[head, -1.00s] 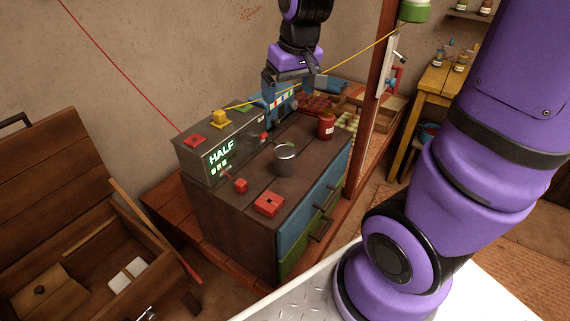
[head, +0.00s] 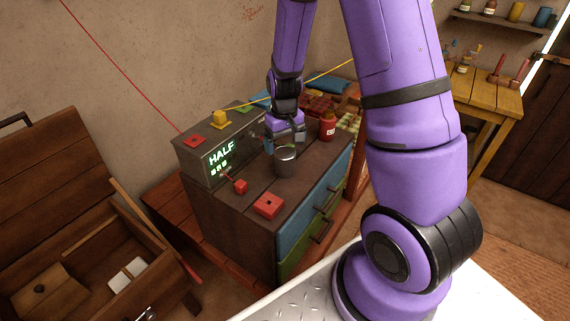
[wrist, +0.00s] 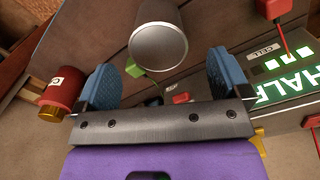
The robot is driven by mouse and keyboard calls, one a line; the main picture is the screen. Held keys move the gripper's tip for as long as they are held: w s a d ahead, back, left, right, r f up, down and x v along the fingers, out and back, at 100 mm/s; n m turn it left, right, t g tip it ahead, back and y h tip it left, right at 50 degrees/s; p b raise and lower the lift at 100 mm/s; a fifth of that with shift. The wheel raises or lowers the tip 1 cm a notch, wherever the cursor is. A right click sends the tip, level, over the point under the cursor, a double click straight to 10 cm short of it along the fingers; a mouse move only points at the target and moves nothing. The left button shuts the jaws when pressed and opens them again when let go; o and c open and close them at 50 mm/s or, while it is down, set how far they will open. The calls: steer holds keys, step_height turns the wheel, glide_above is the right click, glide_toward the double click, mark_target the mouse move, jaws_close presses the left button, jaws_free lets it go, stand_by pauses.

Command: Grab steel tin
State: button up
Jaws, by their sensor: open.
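The steel tin (head: 285,161) is a small grey metal cylinder standing on the dark wooden cabinet top (head: 222,197). It also shows in the wrist view (wrist: 158,46), at the top middle. My gripper (head: 290,136) is just behind the tin in the head view, low over the cabinet. In the wrist view its two blue-padded fingers (wrist: 163,77) are spread wide. The tin appears beyond the fingertips, roughly centred between them, and nothing is held. Whether the fingers overlap the tin's sides cannot be told.
A red jar (head: 327,127) stands right of my gripper. A control box (head: 215,150) with a lit "HALF" display stands at left, with a red knob (head: 240,187) in front. A red block (head: 268,205) sits at the cabinet's front. A yellow cord runs above the box.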

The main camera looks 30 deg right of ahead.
mark_target(285, 160)
steer(key=shift+w+d+f, duration=0.1)
steer(key=shift+f, duration=3.65)
steer(key=c, duration=1)
steer(key=shift+r, duration=0.15)
